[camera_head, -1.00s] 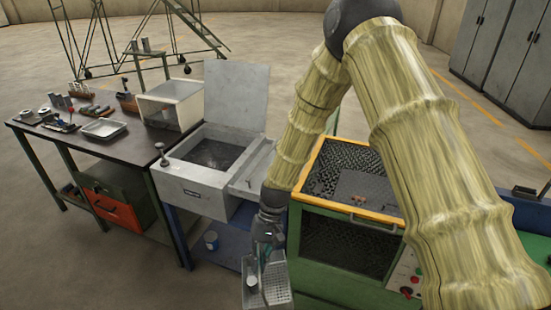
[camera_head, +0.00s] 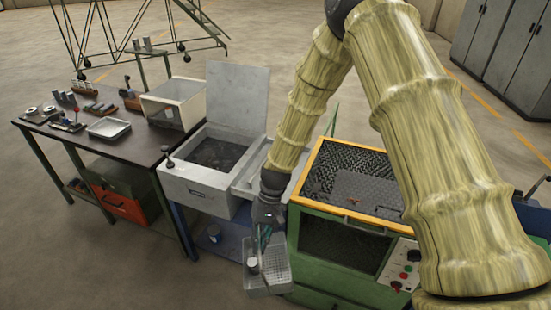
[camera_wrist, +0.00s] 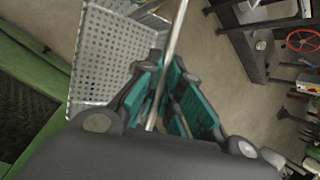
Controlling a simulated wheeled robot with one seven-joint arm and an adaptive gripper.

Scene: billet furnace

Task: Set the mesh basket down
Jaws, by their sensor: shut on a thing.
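The mesh basket (camera_head: 279,270) is a light grey perforated tray with a long rod-like handle, and it hangs below my gripper (camera_head: 263,232) in the head view. A small pale cylindrical thing (camera_head: 252,265) shows at the basket's left side. In the wrist view, my gripper (camera_wrist: 165,95) has its teal pads closed around the thin metal rod (camera_wrist: 176,40). The perforated wall of the basket (camera_wrist: 110,55) lies just beyond the pads. The basket is in the air, in front of the gap between the grey open-lidded tank and the green machine.
The grey tank (camera_head: 190,183) with raised lid stands left of the basket, on a blue stand. The green machine (camera_head: 330,248) with orange-edged mesh top is close at the right. A dark workbench (camera_head: 75,135) holds several tools and a metal tray (camera_head: 109,128).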

